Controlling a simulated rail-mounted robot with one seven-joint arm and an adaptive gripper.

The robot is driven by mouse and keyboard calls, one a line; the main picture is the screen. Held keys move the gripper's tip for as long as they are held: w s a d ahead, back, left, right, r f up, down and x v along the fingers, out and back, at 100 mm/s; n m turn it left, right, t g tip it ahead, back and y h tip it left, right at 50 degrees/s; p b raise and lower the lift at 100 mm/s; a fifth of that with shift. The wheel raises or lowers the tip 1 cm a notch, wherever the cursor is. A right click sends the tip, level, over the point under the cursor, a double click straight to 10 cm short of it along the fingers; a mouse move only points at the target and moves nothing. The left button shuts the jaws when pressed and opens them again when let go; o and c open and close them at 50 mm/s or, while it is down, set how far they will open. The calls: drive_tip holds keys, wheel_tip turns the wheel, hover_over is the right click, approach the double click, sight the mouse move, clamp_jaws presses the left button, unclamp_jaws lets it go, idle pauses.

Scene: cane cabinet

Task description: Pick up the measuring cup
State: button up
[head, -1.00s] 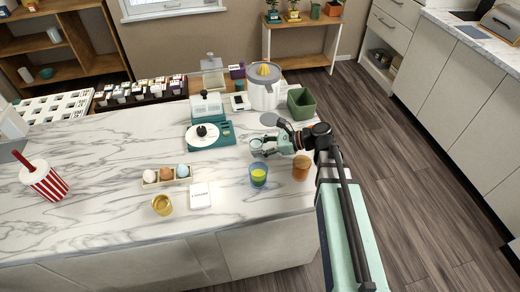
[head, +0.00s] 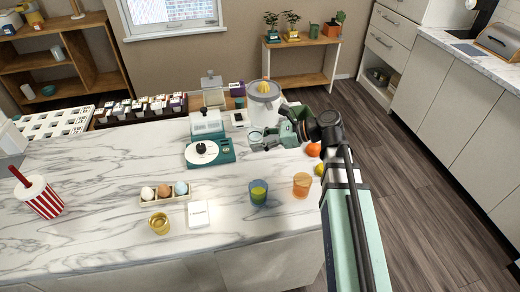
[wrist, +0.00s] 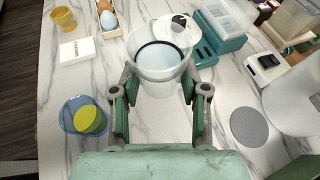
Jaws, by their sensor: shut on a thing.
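The measuring cup (wrist: 158,62) is a clear, round vessel with a dark band near its rim. My gripper (wrist: 160,84) is shut on it, one finger on each side of its wall. In the head view the measuring cup (head: 256,138) is at the tip of my gripper (head: 270,139), over the marble counter to the right of the teal appliance. It appears to be raised above the counter. The exact gap beneath it is hard to tell.
A blue glass (head: 258,193) and an orange glass (head: 301,185) stand on the near counter. A teal appliance (head: 226,151) is left of the cup, and a white juicer (head: 262,106) stands behind it. An egg tray (head: 165,194) and white card (head: 199,215) lie left.

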drive_tip(key=shift+r+b, duration=0.35)
drive_tip(key=shift+r, duration=3.25)
drive_tip(key=shift+a+r, duration=0.1)
drive_tip(key=shift+a, duration=0.05)
